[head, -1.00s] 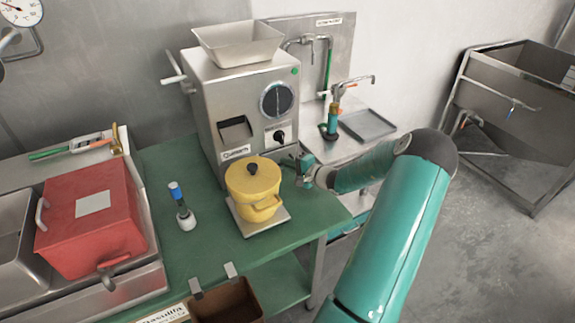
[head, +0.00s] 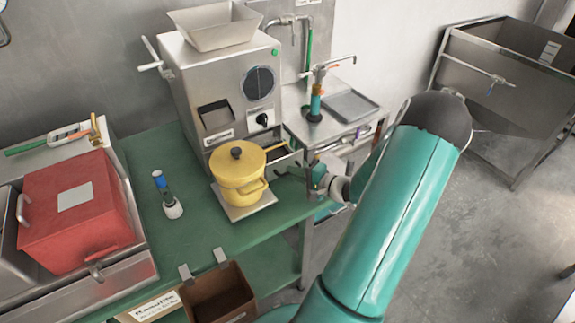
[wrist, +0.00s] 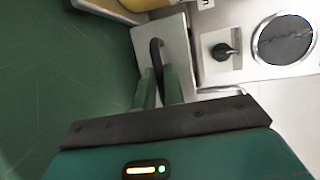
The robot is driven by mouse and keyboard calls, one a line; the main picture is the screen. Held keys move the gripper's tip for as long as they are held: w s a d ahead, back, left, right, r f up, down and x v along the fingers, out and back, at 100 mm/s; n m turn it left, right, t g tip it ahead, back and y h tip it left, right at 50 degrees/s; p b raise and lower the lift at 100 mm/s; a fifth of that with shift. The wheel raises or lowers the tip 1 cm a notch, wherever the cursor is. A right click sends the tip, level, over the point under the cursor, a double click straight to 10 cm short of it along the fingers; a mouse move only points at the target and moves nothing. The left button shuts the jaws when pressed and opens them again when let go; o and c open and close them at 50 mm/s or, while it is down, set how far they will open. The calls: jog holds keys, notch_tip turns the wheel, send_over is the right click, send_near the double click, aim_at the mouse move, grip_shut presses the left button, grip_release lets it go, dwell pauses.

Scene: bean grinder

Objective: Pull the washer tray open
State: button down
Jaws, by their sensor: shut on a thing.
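The washer tray (head: 284,154) is a small metal drawer low on the front of the grey machine, right of the yellow pot. It stands partly out, with its dark inside showing. In the wrist view its flat metal front (wrist: 178,42) carries a black curved handle (wrist: 157,58). My gripper (head: 303,174) is at the tray's front in the head view. In the wrist view my gripper (wrist: 159,88) has its two green fingers shut on the handle, one on each side. The lower end of the handle is hidden between the fingers.
The lidded yellow pot (head: 238,174) stands on a small plate close left of the tray. The machine (head: 226,88) has a knob and a round dial above the tray. A sink counter (head: 345,128) is to the right. Open floor (head: 460,230) lies beyond the table.

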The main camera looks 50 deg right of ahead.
jog(key=shift+s+a, duration=0.15)
jog(key=shift+s, duration=0.35)
jog(key=c, duration=1.5)
grip_release()
jog(key=s, duration=0.4)
jog(key=s+d+r, duration=0.1)
jog(key=s, duration=0.4)
jog(key=s+r, duration=0.1)
jog(key=s, duration=0.3)
jog(key=shift+s+d+r, duration=0.15)
jog(key=shift+s+r, duration=0.1)
